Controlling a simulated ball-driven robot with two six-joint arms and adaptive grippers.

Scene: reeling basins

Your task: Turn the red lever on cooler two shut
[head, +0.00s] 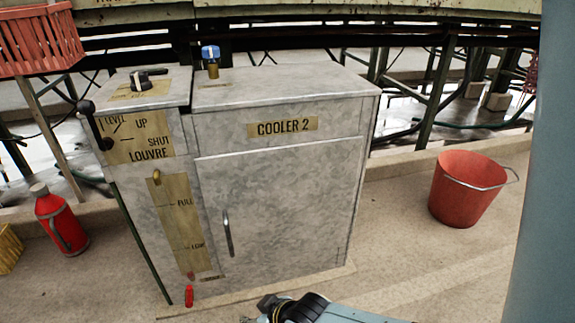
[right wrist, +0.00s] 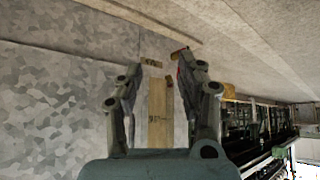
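Cooler two (head: 290,220) is a mottled grey cabinet with a "COOLER 2" plate (head: 283,127) on its front. The small red lever (head: 189,295) hangs low at the cabinet's front left, below the brass gauge plate (head: 178,220). My left gripper is not in view.
A black-knobbed louvre lever (head: 96,125) and a dial (head: 140,80) sit at the cabinet's upper left. A blue-capped valve (head: 210,60) stands on top. A red flask (head: 60,220) stands left, a red bucket (head: 465,188) right. The floor between cabinet and bucket is clear.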

